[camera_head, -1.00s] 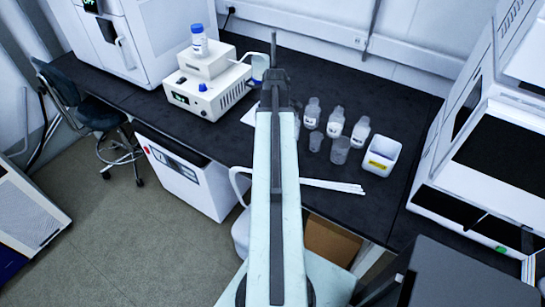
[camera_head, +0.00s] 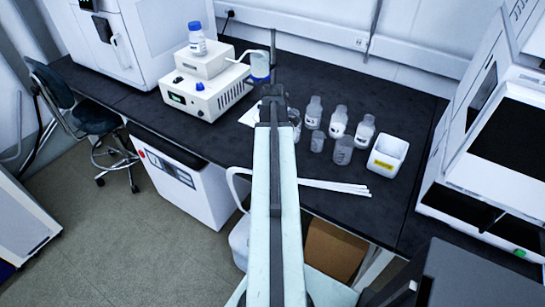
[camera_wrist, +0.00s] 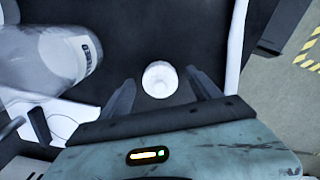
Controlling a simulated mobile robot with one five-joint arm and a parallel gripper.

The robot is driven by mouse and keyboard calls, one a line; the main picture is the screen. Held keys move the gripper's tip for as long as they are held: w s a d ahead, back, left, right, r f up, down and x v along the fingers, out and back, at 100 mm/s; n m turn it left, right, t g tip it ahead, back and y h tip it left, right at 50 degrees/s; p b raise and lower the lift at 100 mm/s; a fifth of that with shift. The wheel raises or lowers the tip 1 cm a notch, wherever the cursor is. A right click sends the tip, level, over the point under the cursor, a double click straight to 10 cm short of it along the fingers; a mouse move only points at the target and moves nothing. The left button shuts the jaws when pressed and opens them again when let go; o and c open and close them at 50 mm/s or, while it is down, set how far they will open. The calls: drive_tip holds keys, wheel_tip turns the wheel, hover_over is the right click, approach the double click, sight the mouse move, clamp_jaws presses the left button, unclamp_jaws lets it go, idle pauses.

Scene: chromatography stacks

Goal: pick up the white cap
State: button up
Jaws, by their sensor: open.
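The white cap (camera_wrist: 160,79) is a small round white piece on the black bench top in the wrist view. It lies between the two fingers of my gripper (camera_wrist: 162,92), nearer the upper part of the gap. The fingers are open, with dark space on both sides of the cap, and I see no contact. How far the fingertips are above the bench is not clear. In the head view my arm covers that part of the bench, and I cannot make out the cap there.
A clear labelled bottle (camera_wrist: 62,52) is close on the left in the wrist view. In the head view several bottles (camera_head: 338,122), a white bin (camera_head: 387,155) and white rods (camera_head: 335,187) are right of my arm. A white instrument (camera_head: 205,93) stands to its left.

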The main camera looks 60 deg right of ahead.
drive_tip(key=c, duration=1.4)
wheel_tip(320, 180, up, 10)
drive_tip(key=p, duration=1)
drive_tip(key=s+d+r+p, duration=0.1)
drive_tip(key=d+r+p, duration=0.9)
drive_tip(key=d, duration=0.2)
drive_tip(key=shift+s+d+r+p, duration=0.3)
drive_tip(key=shift+r, duration=0.05)
